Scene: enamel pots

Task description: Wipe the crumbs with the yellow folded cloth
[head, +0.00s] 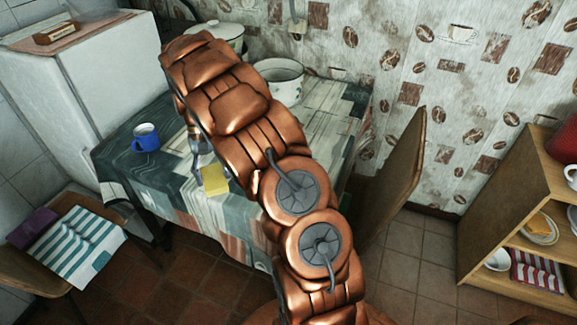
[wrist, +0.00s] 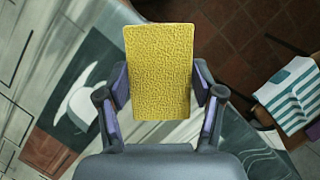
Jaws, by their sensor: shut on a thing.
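The yellow folded cloth (wrist: 160,70) is in my gripper (wrist: 160,92), held between its two fingers in the wrist view. In the head view the cloth (head: 214,180) shows beside my arm, over the front part of the table (head: 130,160). My gripper (head: 200,165) is mostly hidden behind my arm there. I cannot tell whether the cloth touches the tablecloth. I make out no crumbs in either view; my arm covers much of the tabletop.
A blue mug (head: 146,137) stands at the table's left. A white pot (head: 279,78) and a lidded pot (head: 218,33) stand at the back. A chair (head: 398,175) is at the right, and another with a striped cloth (head: 75,243) is at the left. Shelves (head: 520,220) stand far right.

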